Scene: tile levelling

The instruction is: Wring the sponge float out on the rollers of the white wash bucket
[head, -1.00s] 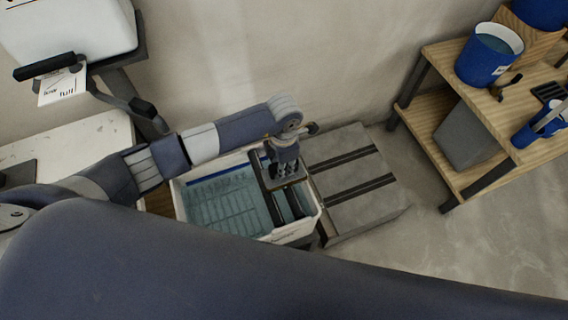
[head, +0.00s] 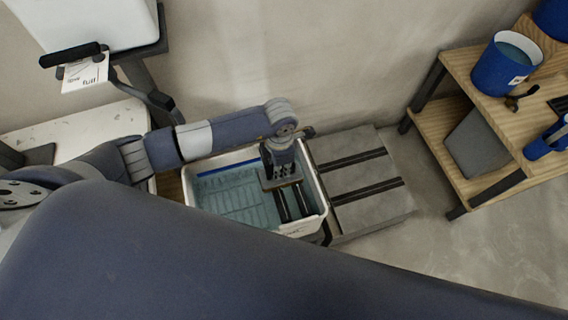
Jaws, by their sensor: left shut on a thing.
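The white wash bucket (head: 314,214) stands on the floor in the middle of the head view, with bluish water (head: 230,198) in its left part. Dark rollers (head: 282,207) run across its right part. My left gripper (head: 281,171) points down over the back of the rollers. It is shut on the sponge float (head: 268,184), whose grey plate shows just under the fingers. The sponge underneath is hidden, and I cannot tell whether it touches the rollers. My right gripper is not in view.
A grey slab with dark strips (head: 360,177) lies right of the bucket. A wooden shelf (head: 452,68) at the right holds a blue bucket (head: 500,72). A white tank (head: 90,22) and white bench (head: 70,137) are at the left. Floor at lower right is clear.

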